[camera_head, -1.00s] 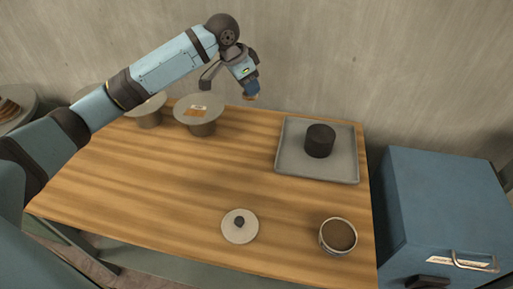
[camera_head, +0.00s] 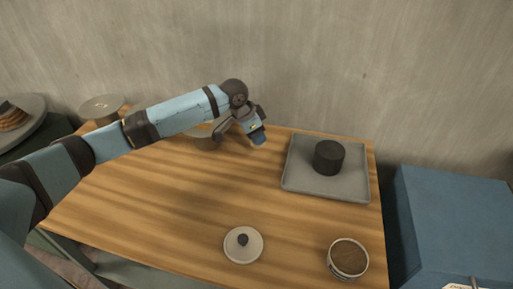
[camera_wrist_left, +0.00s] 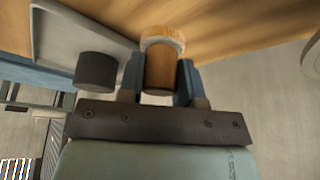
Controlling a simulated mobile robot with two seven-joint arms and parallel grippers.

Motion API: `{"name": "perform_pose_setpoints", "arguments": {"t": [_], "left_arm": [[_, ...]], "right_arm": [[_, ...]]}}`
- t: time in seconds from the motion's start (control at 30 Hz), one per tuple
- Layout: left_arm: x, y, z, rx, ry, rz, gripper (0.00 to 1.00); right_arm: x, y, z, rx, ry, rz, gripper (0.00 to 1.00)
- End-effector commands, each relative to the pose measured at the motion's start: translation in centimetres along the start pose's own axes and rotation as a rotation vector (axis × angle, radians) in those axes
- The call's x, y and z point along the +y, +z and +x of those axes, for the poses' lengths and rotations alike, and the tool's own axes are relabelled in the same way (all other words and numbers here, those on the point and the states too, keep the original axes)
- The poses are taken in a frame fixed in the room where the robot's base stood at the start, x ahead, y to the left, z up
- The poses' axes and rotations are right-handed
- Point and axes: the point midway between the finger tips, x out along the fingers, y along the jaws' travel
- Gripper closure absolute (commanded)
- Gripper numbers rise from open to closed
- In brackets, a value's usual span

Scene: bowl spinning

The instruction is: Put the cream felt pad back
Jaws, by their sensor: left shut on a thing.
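My left gripper (camera_head: 259,139) is above the back of the wooden table, left of the grey tray. In the left wrist view its two fingers are shut on a wooden cylinder with a wider, pale-rimmed disc at its far end; this looks like the cream felt pad (camera_wrist_left: 163,38). The pad is held clear of the table. In the head view it is too small and hidden by the fingers to make out. My right gripper is not in view.
The grey tray (camera_head: 300,180) holds a dark cylinder (camera_head: 328,157). A pale knobbed lid (camera_head: 243,255) and a bowl of brown material (camera_head: 348,258) sit at the front. A round-topped stand (camera_head: 103,106) is at back left; another is mostly behind my arm. A blue cabinet (camera_head: 450,220) stands right.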

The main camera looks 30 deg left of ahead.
Motion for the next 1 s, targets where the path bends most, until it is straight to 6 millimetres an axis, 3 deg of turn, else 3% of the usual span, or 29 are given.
{"name": "perform_pose_setpoints", "arguments": {"t": [0.3,0.67,0.7,0.77,1.0], "left_arm": [[0.0,2.0,4.6,-0.002,0.0,0.0,0.86],[0.0,2.1,4.9,-0.001,0.0,0.0,0.86],[0.0,2.1,4.9,0.0,0.0,0.0,0.58],[0.0,2.1,4.9,0.0,0.0,0.0,0.44],[0.0,2.1,4.9,-0.001,0.0,0.0,0.42]], "right_arm": [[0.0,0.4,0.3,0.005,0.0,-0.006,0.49],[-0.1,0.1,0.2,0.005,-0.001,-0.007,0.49],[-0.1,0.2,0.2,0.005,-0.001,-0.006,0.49],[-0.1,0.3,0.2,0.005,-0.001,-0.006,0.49],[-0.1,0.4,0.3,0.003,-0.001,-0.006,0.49]]}}
